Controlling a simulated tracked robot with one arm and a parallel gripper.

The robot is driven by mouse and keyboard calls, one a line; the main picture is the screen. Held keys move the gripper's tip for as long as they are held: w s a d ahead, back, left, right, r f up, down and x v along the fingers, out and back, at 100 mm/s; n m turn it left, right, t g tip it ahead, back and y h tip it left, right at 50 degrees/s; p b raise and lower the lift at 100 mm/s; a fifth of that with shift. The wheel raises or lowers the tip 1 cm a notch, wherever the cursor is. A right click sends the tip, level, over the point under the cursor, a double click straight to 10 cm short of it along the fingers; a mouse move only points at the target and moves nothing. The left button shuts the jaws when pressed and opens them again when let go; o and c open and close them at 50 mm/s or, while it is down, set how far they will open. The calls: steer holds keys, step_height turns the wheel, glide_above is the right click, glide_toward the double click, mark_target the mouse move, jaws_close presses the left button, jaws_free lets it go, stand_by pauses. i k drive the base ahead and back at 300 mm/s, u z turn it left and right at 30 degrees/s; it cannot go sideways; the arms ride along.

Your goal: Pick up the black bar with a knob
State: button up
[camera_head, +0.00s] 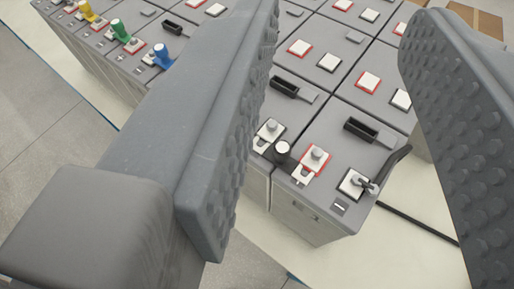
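A small black bar with a pale round knob (282,152) sits on top of a grey battery block near the middle of the view. It lies between two white terminal plates, at the gap between two blocks. My gripper (342,55) is open, with its two grey, bumpy finger pads wide apart on the left and right of the picture. The knob shows between the pads, close to the left one in the picture. Nothing is held. The left finger hides part of the battery rows.
Grey battery blocks (335,225) stand in rows with red-framed terminals and black handle recesses. A black cable (393,168) rises from the nearest block's right terminal. Yellow, green (120,31) and blue (161,53) connectors stand at upper left. Pale floor (45,150) is clear at left.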

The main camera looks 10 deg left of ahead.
mark_target(278, 154)
steer(key=u, duration=1.05)
steer(key=k, duration=0.9)
steer(key=z, duration=0.3)
steer(key=i, duration=0.5)
steer(key=u, duration=0.05)
